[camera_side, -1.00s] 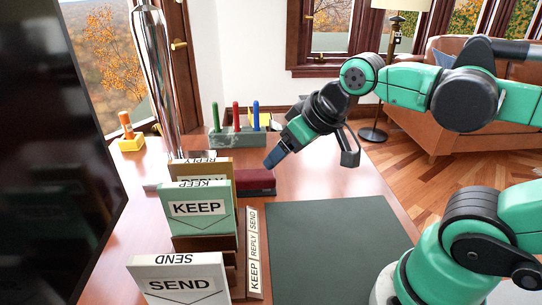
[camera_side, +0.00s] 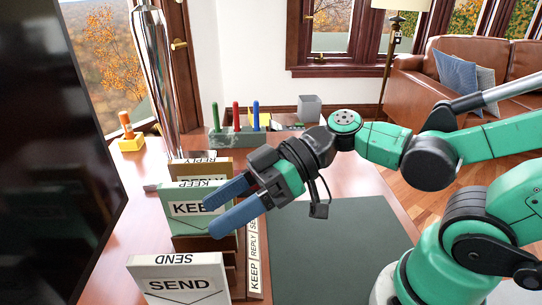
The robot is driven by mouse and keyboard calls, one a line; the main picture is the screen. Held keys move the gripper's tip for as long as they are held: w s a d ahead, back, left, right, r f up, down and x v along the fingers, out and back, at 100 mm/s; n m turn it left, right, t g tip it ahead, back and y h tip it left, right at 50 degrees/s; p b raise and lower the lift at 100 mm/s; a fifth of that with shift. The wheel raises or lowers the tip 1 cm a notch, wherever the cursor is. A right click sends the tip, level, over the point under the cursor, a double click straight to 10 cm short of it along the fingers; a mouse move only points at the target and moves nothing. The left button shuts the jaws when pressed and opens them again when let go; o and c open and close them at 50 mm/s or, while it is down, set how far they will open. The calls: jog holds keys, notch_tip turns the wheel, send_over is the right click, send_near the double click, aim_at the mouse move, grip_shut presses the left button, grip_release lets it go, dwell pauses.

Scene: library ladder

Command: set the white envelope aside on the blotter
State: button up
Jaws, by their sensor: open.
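The white envelope (camera_side: 178,276), marked SEND, stands upright at the front of the row, at the lower left of the picture. My gripper (camera_side: 212,217) is open, its two blue fingers pointing left and apart, with nothing gripped between them. It is above and behind the white envelope in the picture, overlapping the right part of the green KEEP envelope (camera_side: 175,205). I cannot tell whether it touches that one. The dark green blotter (camera_side: 335,265) lies flat and bare at right of the row.
A brown REPLY envelope (camera_side: 205,165) stands behind the green one. A label strip (camera_side: 254,268) lies between the row and the blotter. A pen holder (camera_side: 240,140), a tall chrome lamp (camera_side: 158,75) and a dark screen (camera_side: 50,150) surround the desk.

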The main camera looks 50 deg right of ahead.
aim_at(189, 255)
jog(key=shift+f, duration=1.7)
jog(key=shift+x, duration=2.85)
grip_shut()
